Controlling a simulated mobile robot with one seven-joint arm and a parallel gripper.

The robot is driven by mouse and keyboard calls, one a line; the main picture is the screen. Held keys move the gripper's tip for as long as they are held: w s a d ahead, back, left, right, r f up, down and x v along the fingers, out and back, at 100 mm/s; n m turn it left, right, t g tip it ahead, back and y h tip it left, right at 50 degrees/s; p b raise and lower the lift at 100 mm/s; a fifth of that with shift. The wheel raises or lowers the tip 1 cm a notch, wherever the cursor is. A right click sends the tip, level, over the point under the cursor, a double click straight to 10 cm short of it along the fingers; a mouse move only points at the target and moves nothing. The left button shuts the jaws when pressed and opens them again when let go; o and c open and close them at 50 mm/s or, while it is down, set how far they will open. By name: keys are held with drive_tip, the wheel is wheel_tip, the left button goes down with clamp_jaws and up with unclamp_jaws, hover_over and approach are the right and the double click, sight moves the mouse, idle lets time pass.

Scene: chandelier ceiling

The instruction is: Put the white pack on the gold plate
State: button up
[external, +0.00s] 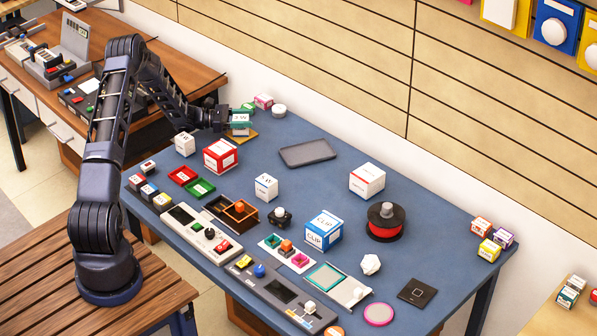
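A small white pack (240,119) with dark lettering and green parts is at the far left of the blue table. The gold plate (249,138) shows as a thin gold-brown edge below and beside it. My gripper (229,117) reaches in from the left and is right at the pack. Its fingers are small and partly hidden against the pack and the green shapes there, so I cannot tell whether they are closed on it. I also cannot tell whether the pack rests on the plate or is held just above it.
A pink box (263,101) and a white round piece (279,111) stand just behind the pack. A red-and-white box (221,156) and a white box (185,144) stand in front. A dark grey tray (307,153) lies to the right, with bare table around it.

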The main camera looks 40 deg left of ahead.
drive_tip(key=shift+o, duration=0.2)
drive_tip(key=shift+s+a+r, duration=0.1)
drive_tip(key=shift+r, duration=0.05)
drive_tip(key=v, duration=1.1)
drive_tip(key=shift+s+a, duration=0.25)
drive_tip(key=s+d+r+m+g+y, duration=0.1)
drive_tip(key=s+d+r+m+g, duration=0.3)
drive_tip(key=d+r, duration=0.65)
drive_tip(key=s+d+r+m+g, duration=0.2)
drive_tip(key=d+r+m+g, duration=0.35)
drive_tip(key=d+r, duration=0.45)
drive_tip(key=s+d+r+m+g+y, duration=0.1)
drive_tip(key=s+d+r+m+y, duration=0.3)
drive_tip(key=s+d, duration=0.3)
drive_tip(key=s+d+r+m+g+y, duration=0.1)
drive_tip(key=s+d+r+m, duration=0.3)
drive_tip(key=s+d+r, duration=0.25)
drive_tip(key=s+d+r+m+t+y, duration=0.1)
drive_tip(key=s+r+m+y, duration=0.1)
drive_tip(key=s, duration=1)
drive_tip(key=s+d+r+m+t+y, duration=0.2)
drive_tip(key=s+m+y, duration=0.2)
drive_tip(key=s, duration=0.9)
drive_tip(key=m, duration=0.3)
drive_tip(key=shift+s+y, duration=0.25)
drive_tip(key=shift+y, duration=0.15)
